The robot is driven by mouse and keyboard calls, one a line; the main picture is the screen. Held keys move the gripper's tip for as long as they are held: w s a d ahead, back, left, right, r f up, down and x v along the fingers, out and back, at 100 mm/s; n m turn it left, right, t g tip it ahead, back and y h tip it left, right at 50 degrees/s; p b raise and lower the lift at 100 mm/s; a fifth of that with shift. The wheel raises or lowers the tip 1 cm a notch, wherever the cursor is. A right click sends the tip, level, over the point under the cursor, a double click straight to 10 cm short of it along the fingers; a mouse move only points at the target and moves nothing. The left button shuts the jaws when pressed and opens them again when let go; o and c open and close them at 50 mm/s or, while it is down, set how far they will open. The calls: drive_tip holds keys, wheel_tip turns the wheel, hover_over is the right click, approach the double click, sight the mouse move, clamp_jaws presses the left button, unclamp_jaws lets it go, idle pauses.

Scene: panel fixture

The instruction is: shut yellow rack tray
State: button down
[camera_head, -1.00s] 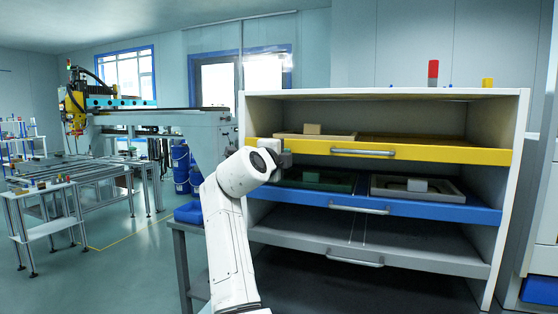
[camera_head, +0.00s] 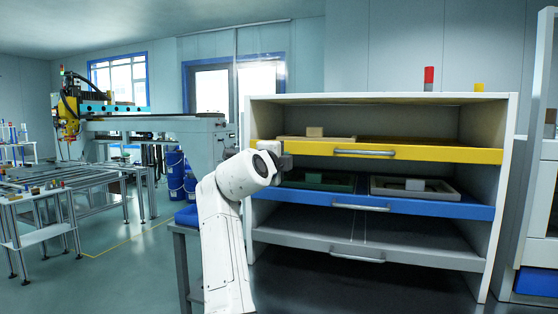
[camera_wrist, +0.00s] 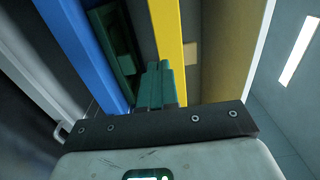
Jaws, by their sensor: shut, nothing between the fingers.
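The yellow rack tray (camera_head: 400,152) is the top tray of the white rack, with a grey bar handle (camera_head: 365,153) at the middle of its front. It seems to stand somewhat forward in the rack; how far is hard to tell. My gripper (camera_head: 286,161) is at the left end of the yellow front, far left of the handle. In the wrist view my teal fingers (camera_wrist: 160,82) are together and empty, beside the yellow tray's front strip (camera_wrist: 168,45). Whether they touch it cannot be told.
Below are a blue tray (camera_head: 440,206) with shallow boxes on it and a grey tray (camera_head: 420,252), each with a handle. The white rack's side wall (camera_head: 502,200) bounds the right. A beige block (camera_head: 314,132) sits on the yellow tray. Open floor (camera_head: 120,270) lies left.

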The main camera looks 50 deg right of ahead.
drive_tip(key=v, duration=0.9)
drive_tip(key=shift+a, duration=0.2)
